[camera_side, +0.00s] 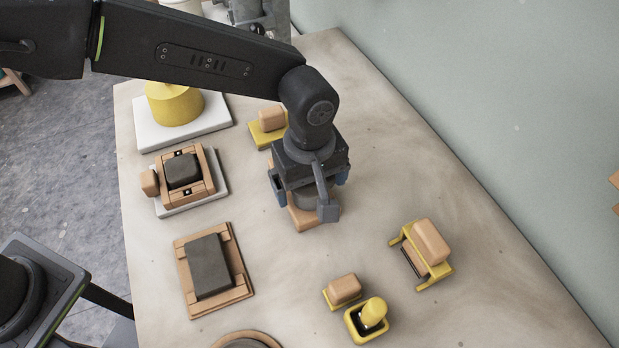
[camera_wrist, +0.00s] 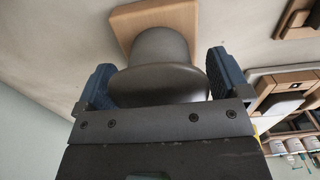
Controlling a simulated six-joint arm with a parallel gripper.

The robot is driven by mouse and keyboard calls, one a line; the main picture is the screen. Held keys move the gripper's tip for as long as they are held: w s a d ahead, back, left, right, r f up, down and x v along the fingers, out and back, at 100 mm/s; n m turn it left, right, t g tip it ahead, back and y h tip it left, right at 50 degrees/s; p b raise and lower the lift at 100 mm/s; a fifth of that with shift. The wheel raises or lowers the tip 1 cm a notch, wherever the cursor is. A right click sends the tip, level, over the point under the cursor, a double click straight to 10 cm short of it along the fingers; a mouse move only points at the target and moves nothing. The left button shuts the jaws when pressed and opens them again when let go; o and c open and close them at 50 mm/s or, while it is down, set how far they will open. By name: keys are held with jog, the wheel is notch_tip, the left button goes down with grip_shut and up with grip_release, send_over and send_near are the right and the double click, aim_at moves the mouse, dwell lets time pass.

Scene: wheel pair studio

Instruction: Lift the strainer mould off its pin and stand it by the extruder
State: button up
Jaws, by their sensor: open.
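The dark grey, rounded, flared piece that looks like the strainer mould (camera_wrist: 158,62) sits over a square wooden base (camera_wrist: 150,22) in the wrist view. My gripper (camera_wrist: 161,72) is open, with one blue finger on each side of the mould and a gap showing by each. In the side view my gripper (camera_side: 308,185) points down over the mould (camera_side: 314,197), largely covering it; the wooden base (camera_side: 303,220) peeks out below. The pin is hidden. I cannot tell for sure which piece is the extruder.
A wooden frame with a dark block (camera_side: 184,171) stands left. A wooden board with a grey slab (camera_side: 210,264) lies in front of it. A yellow frame with a wooden block (camera_side: 428,243) and a yellow cup (camera_side: 368,319) stand right. The far right of the table is clear.

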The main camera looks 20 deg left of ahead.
jog(key=shift+c, duration=0.3)
jog(key=c, duration=1.1)
jog(key=shift+r, duration=0.15)
jog(key=shift+r, duration=0.65)
jog(key=shift+r, duration=0.7)
jog(key=shift+r, duration=0.1)
jog(key=shift+r, duration=1.2)
